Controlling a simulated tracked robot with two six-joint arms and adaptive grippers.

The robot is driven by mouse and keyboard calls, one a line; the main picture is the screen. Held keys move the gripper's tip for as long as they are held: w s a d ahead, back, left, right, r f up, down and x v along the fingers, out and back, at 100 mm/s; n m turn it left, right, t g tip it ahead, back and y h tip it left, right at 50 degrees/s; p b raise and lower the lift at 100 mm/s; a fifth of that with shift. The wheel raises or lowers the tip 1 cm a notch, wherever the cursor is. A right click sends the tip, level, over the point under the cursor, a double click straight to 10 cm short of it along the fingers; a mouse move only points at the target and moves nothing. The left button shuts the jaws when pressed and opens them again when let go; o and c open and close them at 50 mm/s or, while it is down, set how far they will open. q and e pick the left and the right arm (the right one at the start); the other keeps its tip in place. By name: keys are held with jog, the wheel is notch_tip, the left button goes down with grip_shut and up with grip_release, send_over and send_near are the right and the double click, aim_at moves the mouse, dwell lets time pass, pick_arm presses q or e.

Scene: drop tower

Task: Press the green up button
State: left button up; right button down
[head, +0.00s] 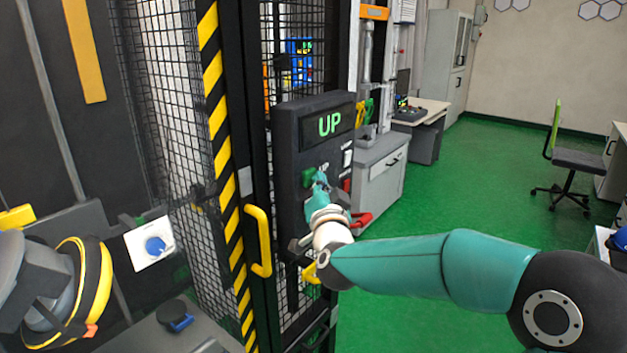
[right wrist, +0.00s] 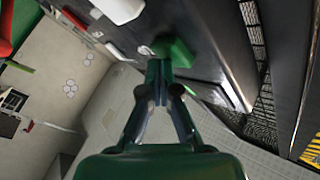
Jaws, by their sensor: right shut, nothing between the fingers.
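The green button (head: 308,177) is on the panel below the display, partly covered by my right gripper (head: 319,178). In the right wrist view the green button (right wrist: 175,50) is just beyond the closed fingertips (right wrist: 159,66). My right gripper is shut and empty, its tips at or very near the button; I cannot tell whether they touch. My left gripper is not in view.
A red button (head: 347,185) and a white switch (head: 347,157) are right of the gripper on the panel. A yellow handle (head: 258,240) and striped post (head: 216,120) stand to the left. A grey cabinet (head: 380,170) stands behind; green floor (head: 470,190) is open at right.

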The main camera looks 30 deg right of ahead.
jog(key=shift+s+d+b, duration=0.35)
jog(key=shift+s+b, duration=0.3)
jog(key=shift+s, duration=0.2)
jog(key=s+b, duration=0.1)
jog(key=s+d, duration=0.1)
jog(key=s, duration=0.1)
jog(key=s+d+b, duration=0.1)
jog(key=shift+s+b, duration=0.3)
dwell(0.8)
